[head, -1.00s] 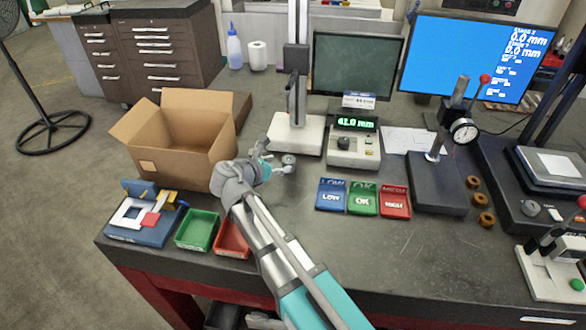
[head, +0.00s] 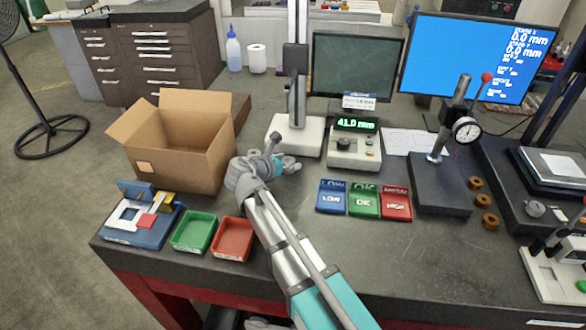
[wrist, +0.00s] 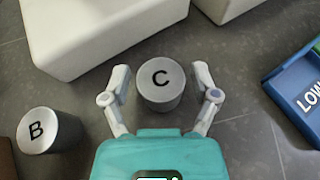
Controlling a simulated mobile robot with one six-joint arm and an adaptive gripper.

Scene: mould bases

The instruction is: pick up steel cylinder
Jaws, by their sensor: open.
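A second steel cylinder marked B (wrist: 48,130) stands to the left, outside the fingers. In the head view my gripper (head: 288,165) is low over the bench, in front of the white stand base. There my arm and gripper hide most of the cylinders, and I cannot make them out clearly.
The white stand base (head: 297,138) is just beyond the fingers. A blue LOW tray (head: 331,197) lies to the right, beside the green OK tray (head: 363,199) and red HIGH tray (head: 396,204). An open cardboard box (head: 170,160) stands left. Clear bench lies in front.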

